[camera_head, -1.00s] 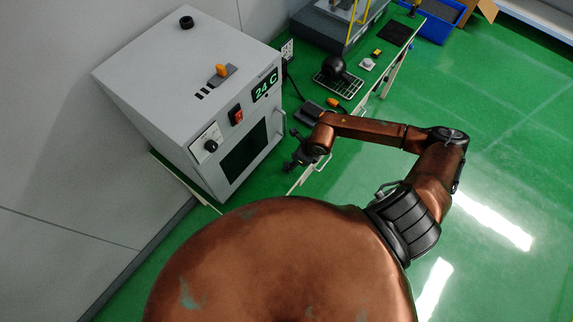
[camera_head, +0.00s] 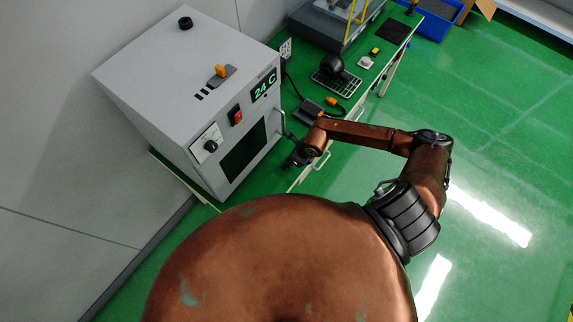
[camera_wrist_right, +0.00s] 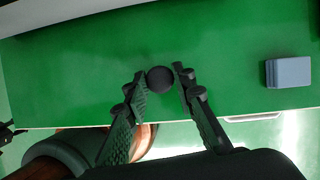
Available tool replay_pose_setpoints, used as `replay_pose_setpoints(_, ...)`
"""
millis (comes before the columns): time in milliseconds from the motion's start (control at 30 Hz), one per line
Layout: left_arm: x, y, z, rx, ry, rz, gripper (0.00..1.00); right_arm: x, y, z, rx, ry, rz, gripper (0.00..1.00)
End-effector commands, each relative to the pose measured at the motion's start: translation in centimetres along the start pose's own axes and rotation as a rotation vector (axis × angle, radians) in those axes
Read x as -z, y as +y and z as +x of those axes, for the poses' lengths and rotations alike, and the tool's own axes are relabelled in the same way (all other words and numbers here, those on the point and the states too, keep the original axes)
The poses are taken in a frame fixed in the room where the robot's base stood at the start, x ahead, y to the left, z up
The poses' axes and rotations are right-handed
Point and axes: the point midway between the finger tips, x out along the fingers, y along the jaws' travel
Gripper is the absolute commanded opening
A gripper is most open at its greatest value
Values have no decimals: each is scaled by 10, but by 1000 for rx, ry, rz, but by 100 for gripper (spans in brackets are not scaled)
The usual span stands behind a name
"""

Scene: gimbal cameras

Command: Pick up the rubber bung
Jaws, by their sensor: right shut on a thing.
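The rubber bung is a small dark round piece (camera_wrist_right: 159,79) at the fingertips of my right gripper (camera_wrist_right: 160,82) in the right wrist view. The two fingers stand on either side of it, shut on it, over the green bench top (camera_wrist_right: 60,75). In the head view my right gripper (camera_head: 291,161) is at the bench's front edge, close to the oven door. The bung cannot be made out there. Whether it touches the bench is hard to tell. My left gripper is not in view.
A grey oven (camera_head: 180,90) showing 24 C stands left of the gripper. A black device (camera_head: 308,113) with an orange part and a gridded black plate (camera_head: 336,84) lie farther along the bench. A grey block (camera_wrist_right: 288,72) sits at the right in the wrist view.

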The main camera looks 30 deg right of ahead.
Motion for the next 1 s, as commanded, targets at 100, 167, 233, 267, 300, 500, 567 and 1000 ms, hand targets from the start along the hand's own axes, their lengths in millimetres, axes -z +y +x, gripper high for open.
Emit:
replay_pose_setpoints(100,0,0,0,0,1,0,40,0,0,0,0,0,0,10)
replay_pose_setpoints(167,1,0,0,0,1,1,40,0,0,0,0,0,0,7)
replay_pose_setpoints(233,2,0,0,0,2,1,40,0,0,0,0,0,0,7)
replay_pose_setpoints(267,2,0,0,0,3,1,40,0,0,0,0,0,0,7)
replay_pose_setpoints(300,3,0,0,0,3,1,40,0,0,0,0,0,0,7)
replay_pose_setpoints(500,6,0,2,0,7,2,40,-2,0,-4,1,-1,-1,7)
replay_pose_setpoints(567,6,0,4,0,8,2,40,-4,0,-8,1,-2,-2,7)
replay_pose_setpoints(1000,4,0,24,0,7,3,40,19,25,-107,2,5,-4,7)
